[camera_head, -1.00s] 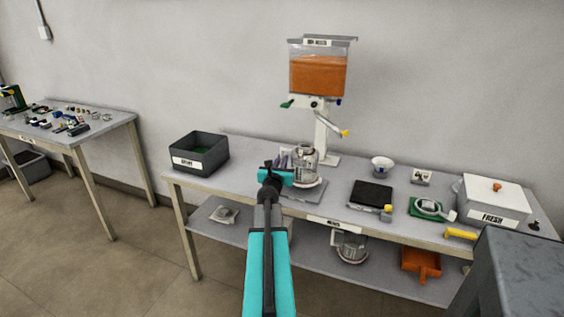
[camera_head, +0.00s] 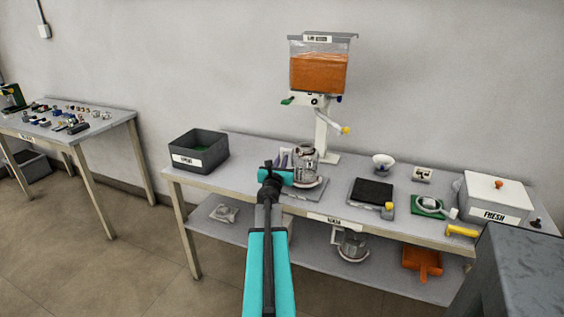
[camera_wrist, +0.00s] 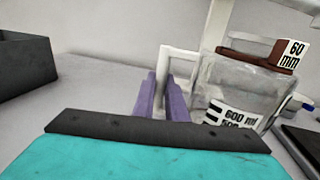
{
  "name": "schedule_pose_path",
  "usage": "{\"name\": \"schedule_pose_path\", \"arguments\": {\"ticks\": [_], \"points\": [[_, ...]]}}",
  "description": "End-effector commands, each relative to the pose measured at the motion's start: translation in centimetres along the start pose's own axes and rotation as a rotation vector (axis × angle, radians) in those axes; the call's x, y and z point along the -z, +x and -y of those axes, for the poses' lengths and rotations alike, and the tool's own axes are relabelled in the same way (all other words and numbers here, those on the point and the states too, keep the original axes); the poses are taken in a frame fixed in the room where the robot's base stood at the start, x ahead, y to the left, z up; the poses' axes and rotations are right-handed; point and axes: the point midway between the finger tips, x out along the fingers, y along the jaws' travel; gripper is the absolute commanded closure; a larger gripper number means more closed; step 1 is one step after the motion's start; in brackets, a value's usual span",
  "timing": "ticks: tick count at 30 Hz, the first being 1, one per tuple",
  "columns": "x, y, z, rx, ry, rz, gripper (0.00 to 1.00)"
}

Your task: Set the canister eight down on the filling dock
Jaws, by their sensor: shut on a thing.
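The clear canister eight (camera_head: 306,168) is upright at the filling dock, a grey plate (camera_head: 304,196) under the dispenser (camera_head: 319,70). In the wrist view the canister (camera_wrist: 240,85) has a brown rim, a "60 mm" tag and a "600 ml" label. My gripper (camera_head: 285,157) is at its left side. In the wrist view my gripper's purple fingers (camera_wrist: 162,95) are shut on the canister's pale handle (camera_wrist: 178,52). The canister's base is over the plate; I cannot tell whether it touches. My arm hides part of the plate's left side.
A dark grey bin (camera_head: 199,152) stands at the bench's left end. Right of the dock are a black-topped scale (camera_head: 371,192), a white bowl (camera_head: 383,163) and a box marked FRESH (camera_head: 494,196). Another canister (camera_head: 352,245) is on the lower shelf.

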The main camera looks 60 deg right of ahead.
Motion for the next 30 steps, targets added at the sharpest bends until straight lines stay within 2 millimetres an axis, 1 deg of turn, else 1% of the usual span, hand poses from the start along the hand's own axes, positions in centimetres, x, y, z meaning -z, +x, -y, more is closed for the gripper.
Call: {"name": "schedule_pose_path", "arguments": {"ticks": [11, 12, 14, 15, 16, 26, 30], "points": [[0.45, 0.01, 0.01, 0.0, -0.001, 0.001, 1.0], [0.44, 0.01, 0.01, 0.0, -0.001, 0.001, 0.86], [0.39, 0.0, 0.0, 0.0, -0.001, 0.001, 0.76], [0.4, 0.0, 0.01, 0.0, -0.001, 0.001, 0.7], [0.4, 0.0, 0.0, 0.0, -0.001, 0.001, 0.66], [0.49, -0.06, -0.02, 0.0, 0.001, 0.0, 0.66], [0.48, -0.46, -0.11, -0.001, 0.0, 0.0, 0.66]]}}
